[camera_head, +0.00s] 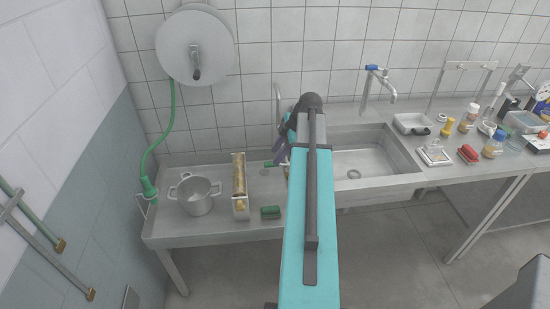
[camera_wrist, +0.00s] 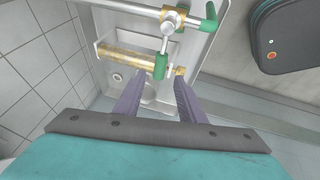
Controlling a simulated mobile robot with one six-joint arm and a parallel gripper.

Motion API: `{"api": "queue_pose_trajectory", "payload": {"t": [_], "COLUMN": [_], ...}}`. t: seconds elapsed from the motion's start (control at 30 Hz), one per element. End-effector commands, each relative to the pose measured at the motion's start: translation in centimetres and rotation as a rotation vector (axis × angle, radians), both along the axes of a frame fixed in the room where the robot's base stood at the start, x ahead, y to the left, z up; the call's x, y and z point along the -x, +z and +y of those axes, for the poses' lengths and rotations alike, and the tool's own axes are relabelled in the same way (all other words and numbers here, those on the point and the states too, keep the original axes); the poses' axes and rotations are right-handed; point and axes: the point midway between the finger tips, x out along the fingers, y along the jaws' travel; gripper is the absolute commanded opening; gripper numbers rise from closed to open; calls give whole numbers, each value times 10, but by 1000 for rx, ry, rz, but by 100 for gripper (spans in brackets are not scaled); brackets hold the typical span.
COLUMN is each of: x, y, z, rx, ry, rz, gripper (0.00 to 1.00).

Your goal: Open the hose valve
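The hose valve shows in the wrist view as a brass body (camera_wrist: 173,17) on a pale pipe. Its steel lever (camera_wrist: 167,42) ends in a green grip (camera_wrist: 160,66) that points toward my gripper. My gripper (camera_wrist: 158,80) is open, with two purple-grey fingers apart. The green grip shows just beyond and between the fingertips; I cannot tell whether they touch it. In the head view my gripper (camera_head: 281,152) is at the left side of the sink, partly hidden by my teal arm, beside a small green part (camera_head: 268,164).
A hose reel (camera_head: 196,48) hangs on the tiled wall, with a green hose (camera_head: 164,143) running down. The sink (camera_head: 395,161) is to the right, beside a cluttered counter.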

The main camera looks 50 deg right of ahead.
Motion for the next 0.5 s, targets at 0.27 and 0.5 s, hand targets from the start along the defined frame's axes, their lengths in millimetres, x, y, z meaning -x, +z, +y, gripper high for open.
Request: {"api": "queue_pose_trajectory", "payload": {"t": [0.27, 0.5], "x": [-11, -18], "y": [-25, -41], "z": [5, 8], "rx": [-1, -1], "ry": [0, 0], "rz": [1, 1], "gripper": [36, 36]}}
